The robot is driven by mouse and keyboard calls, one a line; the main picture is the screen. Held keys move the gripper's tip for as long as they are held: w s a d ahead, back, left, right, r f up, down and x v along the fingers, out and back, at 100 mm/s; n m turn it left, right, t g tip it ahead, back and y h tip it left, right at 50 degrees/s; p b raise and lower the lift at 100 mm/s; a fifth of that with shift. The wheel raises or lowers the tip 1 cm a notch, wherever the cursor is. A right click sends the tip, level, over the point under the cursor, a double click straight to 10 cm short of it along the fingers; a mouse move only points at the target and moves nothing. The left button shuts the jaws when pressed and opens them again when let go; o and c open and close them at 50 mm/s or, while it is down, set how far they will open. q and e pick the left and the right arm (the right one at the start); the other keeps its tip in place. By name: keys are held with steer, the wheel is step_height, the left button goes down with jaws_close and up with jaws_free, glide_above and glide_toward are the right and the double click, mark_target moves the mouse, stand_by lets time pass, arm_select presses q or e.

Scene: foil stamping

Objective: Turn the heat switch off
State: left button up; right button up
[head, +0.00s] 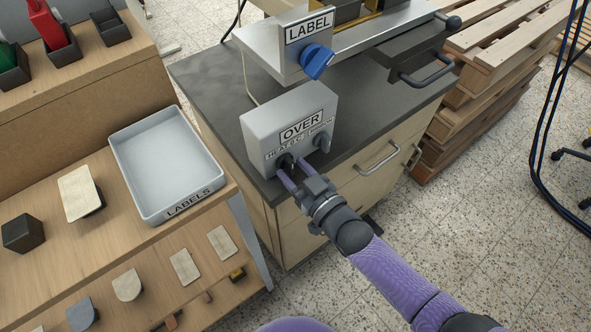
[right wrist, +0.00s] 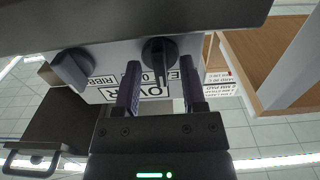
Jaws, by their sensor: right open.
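The light grey control box (head: 262,125) stands on the dark bench top, with an "OVER" label and a smaller line that begins "HEAT". The heat switch (head: 284,161) is a dark rotary knob at the left of its front. A second dark knob (head: 322,141) is at the right. My right gripper (head: 292,168) is open at the heat switch. In the right wrist view the heat switch (right wrist: 158,55) lies between the two purple fingers (right wrist: 161,80), with gaps seen on both sides. The second knob (right wrist: 73,68) is outside them. My left gripper is not in view.
A blue knob (head: 317,61) sits under the "LABEL" sign, on the machine behind the box. A grey "LABELS" tray (head: 166,165) is on the wooden table at left. Wooden pallets (head: 500,60) stand at the right. The floor in front of the bench is open.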

steer(key=p+v, duration=0.3)
steer(key=v, duration=0.7)
